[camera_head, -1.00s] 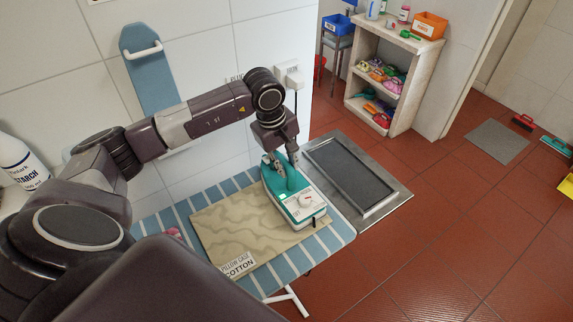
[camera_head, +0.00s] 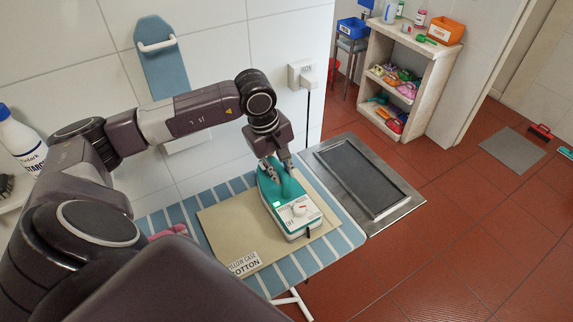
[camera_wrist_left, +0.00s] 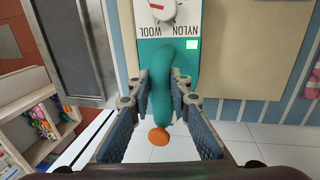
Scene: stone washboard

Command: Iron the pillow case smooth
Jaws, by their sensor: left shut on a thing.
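A teal and white iron (camera_head: 293,213) rests flat on the tan pillow case (camera_head: 226,228), near its right side. The case lies on a blue-and-white striped ironing board (camera_head: 262,283). Its visible surface looks plain and smooth, with a label reading cotton at the front corner. My left gripper (camera_head: 276,165) is shut on the iron's teal handle. The left wrist view shows the fingers (camera_wrist_left: 160,88) on both sides of the handle (camera_wrist_left: 162,80). The iron's dial (camera_wrist_left: 160,8) has a red mark, and a pale green light shows. The case under the iron is hidden. My right gripper is out of view.
A wall outlet (camera_head: 301,74) has a dark cord hanging from it. A shelf (camera_head: 398,80) with coloured items stands behind. A starch bottle (camera_head: 20,143) stands at left. Red floor is open at right.

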